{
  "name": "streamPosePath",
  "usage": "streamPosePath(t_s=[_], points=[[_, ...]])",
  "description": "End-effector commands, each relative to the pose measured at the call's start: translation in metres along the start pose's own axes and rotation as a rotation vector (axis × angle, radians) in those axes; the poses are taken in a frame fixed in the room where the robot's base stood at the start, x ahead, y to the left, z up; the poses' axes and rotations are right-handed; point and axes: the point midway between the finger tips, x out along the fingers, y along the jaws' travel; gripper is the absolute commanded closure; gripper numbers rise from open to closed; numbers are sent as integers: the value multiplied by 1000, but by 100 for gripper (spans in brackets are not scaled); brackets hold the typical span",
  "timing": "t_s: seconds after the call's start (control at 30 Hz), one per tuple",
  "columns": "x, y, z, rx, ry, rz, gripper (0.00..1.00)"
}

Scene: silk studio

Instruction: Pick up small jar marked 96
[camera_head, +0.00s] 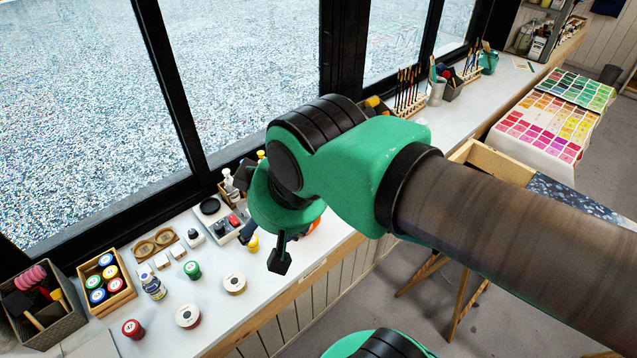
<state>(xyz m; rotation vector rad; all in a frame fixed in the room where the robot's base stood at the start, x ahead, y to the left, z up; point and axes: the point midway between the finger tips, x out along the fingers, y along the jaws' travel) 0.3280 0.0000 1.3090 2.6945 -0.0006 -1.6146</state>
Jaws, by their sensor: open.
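Several small jars stand on the white counter under the window. A red-lidded jar (133,328) has a white label on its lid, and a green-lidded jar (192,268) stands farther back. Two wider pale-topped jars (187,316) (234,283) stand nearer the front edge. More coloured jars sit in a wooden box (124,297) at the left. The lid numbers are too small to read surely, so I cannot tell which jar is marked 96. My gripper (263,217) is open, above the counter and right of these jars. My wrist hides part of the counter behind it.
A dark basket (62,329) of tools stands at far left. A yellow-capped item (253,243) is close to my gripper. The front counter has some free room.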

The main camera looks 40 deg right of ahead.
Motion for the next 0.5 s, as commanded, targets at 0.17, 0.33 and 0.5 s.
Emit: streamPosePath(t_s=[0.17,0.33,0.5], points=[[4,5,-8,1,-12,7,43],[14,18,-28,5,-42,23,43],[31,40,-56,11,-85,44,43]])
